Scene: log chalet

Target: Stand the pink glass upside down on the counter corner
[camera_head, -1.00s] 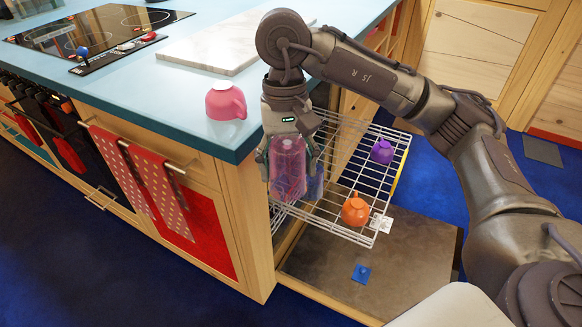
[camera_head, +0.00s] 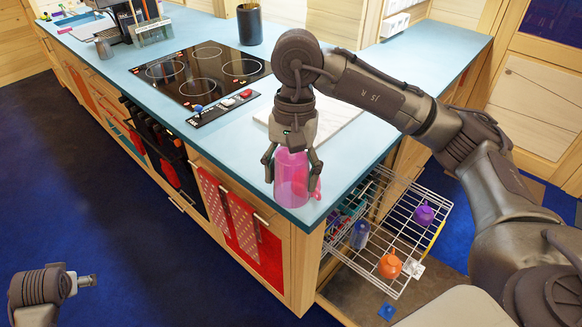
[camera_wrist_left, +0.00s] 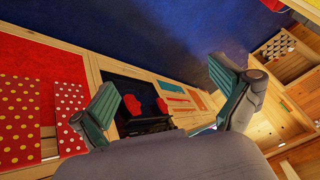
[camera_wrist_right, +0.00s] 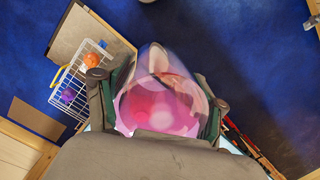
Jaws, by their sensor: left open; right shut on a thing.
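The see-through pink glass (camera_head: 291,182) is between the fingers of my right gripper (camera_head: 290,170), which is shut on it. In the head view it overlaps the blue counter (camera_head: 318,212) near its corner; I cannot tell whether it touches the top. Which end is its mouth is unclear. The glass also fills the middle of the right wrist view (camera_wrist_right: 160,100). My left gripper shows open and empty in the left wrist view (camera_wrist_left: 165,100), away from the counter; part of it is at the lower left of the head view (camera_head: 85,282).
A pink cup (camera_head: 315,186) stands on the counter, partly hidden behind the glass. A white marble board (camera_head: 340,115) and a cooktop (camera_head: 205,75) lie farther back. A pulled-out wire rack (camera_head: 405,225) below the corner holds an orange cup (camera_head: 390,265), a purple cup (camera_head: 424,214) and a blue glass (camera_head: 360,235).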

